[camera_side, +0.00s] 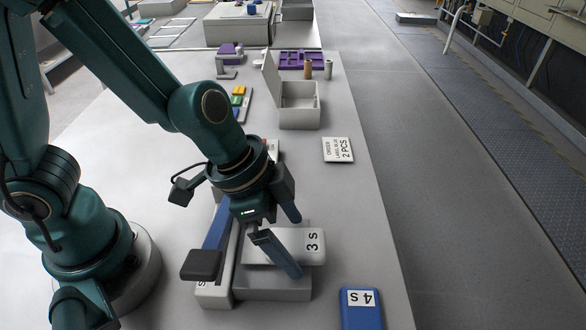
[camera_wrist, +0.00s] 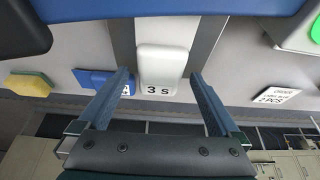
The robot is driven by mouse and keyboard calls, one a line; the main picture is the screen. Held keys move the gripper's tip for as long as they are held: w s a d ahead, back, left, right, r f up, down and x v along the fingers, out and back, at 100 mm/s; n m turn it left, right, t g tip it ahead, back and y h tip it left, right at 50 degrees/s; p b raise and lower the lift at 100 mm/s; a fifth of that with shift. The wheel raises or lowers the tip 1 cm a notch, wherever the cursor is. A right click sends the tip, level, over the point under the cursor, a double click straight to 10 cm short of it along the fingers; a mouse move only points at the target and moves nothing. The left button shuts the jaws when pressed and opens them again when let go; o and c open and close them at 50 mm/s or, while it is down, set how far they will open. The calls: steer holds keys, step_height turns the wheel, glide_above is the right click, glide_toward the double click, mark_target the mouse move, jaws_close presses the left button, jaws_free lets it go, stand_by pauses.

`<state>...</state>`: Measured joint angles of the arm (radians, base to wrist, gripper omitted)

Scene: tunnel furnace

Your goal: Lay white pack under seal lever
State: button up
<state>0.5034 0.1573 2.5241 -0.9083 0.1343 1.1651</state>
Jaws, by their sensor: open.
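The white pack (camera_side: 314,246), marked 3 S, lies flat on a low grey block (camera_side: 272,289). My gripper (camera_side: 297,246) is open, with one finger on either side of the pack. In the wrist view the pack (camera_wrist: 162,62) sits between the two fingers (camera_wrist: 158,78), with a gap visible on each side. The seal lever (camera_side: 217,228) is a blue bar with a dark end pad, just left of the block. Its blue bar also crosses the top of the wrist view (camera_wrist: 180,8). My wrist hides part of the lever and pack in the side view.
A blue pack (camera_side: 362,312) marked 4 S lies near the table's front right. An order card (camera_side: 338,150) reads 2 PCS. A grey open-lid box (camera_side: 299,104), purple tray and small cylinders stand farther back. A yellow-green pad (camera_wrist: 28,84) shows in the wrist view.

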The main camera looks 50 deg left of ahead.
steer(key=shift+r, duration=0.15)
steer(key=shift+s+r, duration=0.15)
steer(key=shift+r, duration=0.5)
steer(key=shift+s+a+r, duration=0.15)
steer(key=shift+a+r, duration=0.2)
steer(key=shift+r, duration=0.05)
steer(key=v, duration=0.4)
steer(key=shift+s+a+r, duration=0.15)
steer(key=shift+a+r, duration=0.05)
steer(key=shift+r, duration=0.25)
steer(key=s+a+r+n+t+y, duration=0.2)
steer(key=s+a+r+n+y, duration=0.1)
steer(key=a+n, duration=0.6)
steer(key=shift+s+a+r, duration=0.4)
steer(key=shift+s+a, duration=0.05)
steer(key=shift+a, duration=0.6)
